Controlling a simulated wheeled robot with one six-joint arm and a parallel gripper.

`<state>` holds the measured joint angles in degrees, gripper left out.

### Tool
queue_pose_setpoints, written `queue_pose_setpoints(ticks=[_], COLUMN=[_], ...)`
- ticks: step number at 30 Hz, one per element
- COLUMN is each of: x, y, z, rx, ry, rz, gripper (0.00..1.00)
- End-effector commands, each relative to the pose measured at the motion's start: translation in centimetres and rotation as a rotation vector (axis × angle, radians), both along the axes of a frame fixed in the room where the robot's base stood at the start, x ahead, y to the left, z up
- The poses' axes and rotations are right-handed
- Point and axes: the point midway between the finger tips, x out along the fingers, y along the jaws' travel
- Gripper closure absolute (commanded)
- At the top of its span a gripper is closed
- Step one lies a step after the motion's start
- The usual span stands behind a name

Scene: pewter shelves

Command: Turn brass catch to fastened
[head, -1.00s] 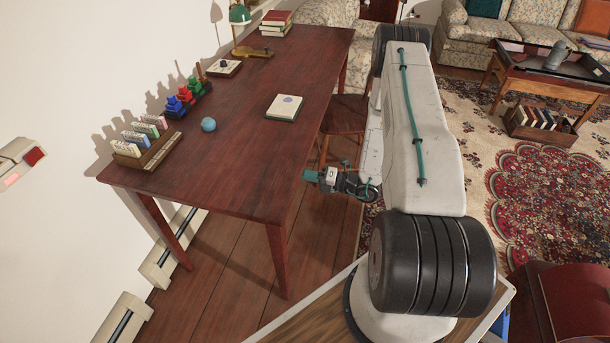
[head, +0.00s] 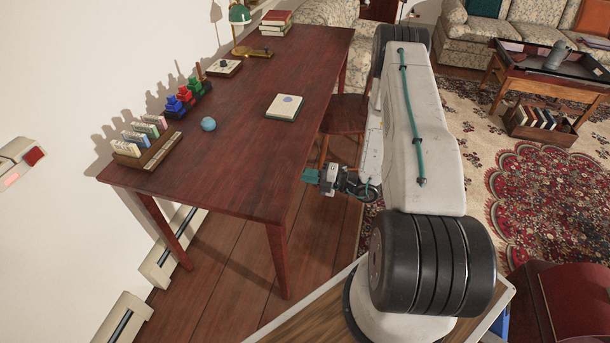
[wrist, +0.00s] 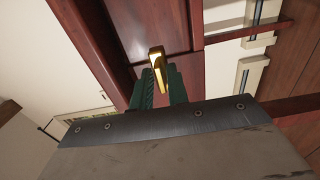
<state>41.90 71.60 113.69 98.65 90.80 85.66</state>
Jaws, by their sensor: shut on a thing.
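The brass catch (wrist: 156,60) shows in the wrist view as a small shiny gold lever on the dark red wood at the table's edge. My gripper (wrist: 161,80) has its two green fingers on either side of the catch and is shut on it. In the head view, my gripper (head: 310,175) is at the right edge of the table (head: 215,165), near its front end. The catch itself is hidden in the head view.
On the table stand a blue ball (head: 208,124), a pale square box (head: 285,107), a rack of cards (head: 147,150) and a green lamp (head: 240,16). A wooden chair (head: 343,115) stands close behind my gripper. Open floor lies in front of the table.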

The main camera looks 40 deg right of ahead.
Motion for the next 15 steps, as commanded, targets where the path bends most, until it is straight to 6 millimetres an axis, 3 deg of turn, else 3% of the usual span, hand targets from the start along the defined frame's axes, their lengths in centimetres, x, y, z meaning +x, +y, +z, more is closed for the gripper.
queue_pose_setpoints(ticks=[6, 7, 8, 15], x=[0.05, 0.05, 0.05, 0.02], y=[-0.10, -0.10, -0.09, -0.04], z=[0.00, 0.00, 0.00, 0.00], rx=[0.000, -0.001, -0.001, -0.001], ry=[0.000, 0.001, -0.001, -0.001], rz=[-0.003, -0.003, -0.003, -0.001], gripper=[1.00, 0.81, 0.73, 0.71])
